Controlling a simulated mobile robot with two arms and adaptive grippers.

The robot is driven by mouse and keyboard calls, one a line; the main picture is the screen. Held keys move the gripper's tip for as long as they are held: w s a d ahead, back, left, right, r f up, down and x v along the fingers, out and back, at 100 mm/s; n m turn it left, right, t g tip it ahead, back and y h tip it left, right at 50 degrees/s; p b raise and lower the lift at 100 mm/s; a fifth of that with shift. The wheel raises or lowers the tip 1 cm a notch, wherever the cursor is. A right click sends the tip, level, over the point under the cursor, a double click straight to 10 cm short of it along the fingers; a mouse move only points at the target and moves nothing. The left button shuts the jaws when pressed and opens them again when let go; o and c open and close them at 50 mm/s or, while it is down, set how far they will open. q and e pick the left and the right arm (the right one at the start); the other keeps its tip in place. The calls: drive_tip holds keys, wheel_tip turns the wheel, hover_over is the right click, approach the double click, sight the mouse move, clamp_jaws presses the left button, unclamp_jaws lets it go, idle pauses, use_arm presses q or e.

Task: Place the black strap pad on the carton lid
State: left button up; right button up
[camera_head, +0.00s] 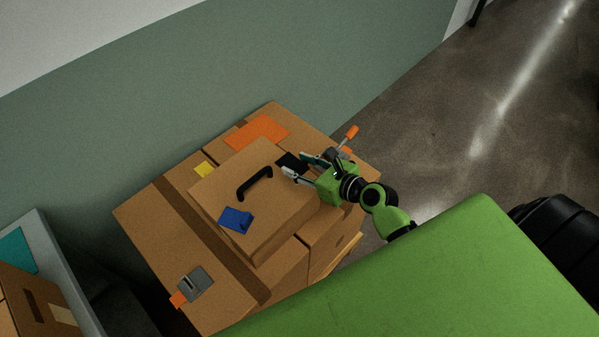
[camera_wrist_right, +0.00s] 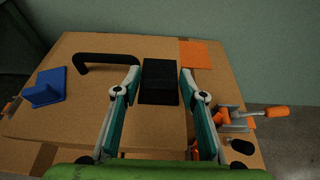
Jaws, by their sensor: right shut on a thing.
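The black strap pad (camera_head: 290,161) is a small dark block at the back right edge of the upper carton's lid (camera_head: 280,204). In the right wrist view the pad (camera_wrist_right: 159,82) sits between my fingertips. My right gripper (camera_head: 297,168) is shut on it, reaching in from the right; the wrist view shows the gripper too (camera_wrist_right: 159,86). I cannot tell whether the pad touches the lid. The lid carries a black handle (camera_head: 254,182) and a blue bracket (camera_head: 236,219). My left gripper is not in view.
Larger taped cartons (camera_head: 147,215) lie beneath. An orange sheet (camera_head: 258,131), a yellow note (camera_head: 203,170) and a grey tool (camera_head: 196,282) lie on them. An orange-handled clamp (camera_wrist_right: 263,112) stands right of my right gripper. A green wall is behind.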

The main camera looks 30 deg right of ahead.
drive_tip(key=shift+w+d+f, duration=0.2)
drive_tip(key=shift+w+f, duration=0.2)
drive_tip(key=shift+f, duration=0.2)
drive_tip(key=f, duration=0.1)
drive_tip(key=f+b, duration=0.1)
drive_tip(key=f, duration=0.1)
drive_tip(key=shift+w+d+f, duration=0.15)
drive_tip(key=shift+w+f, duration=0.05)
drive_tip(key=shift+f, duration=0.05)
drive_tip(key=shift+f, duration=0.15)
drive_tip(key=o, duration=1)
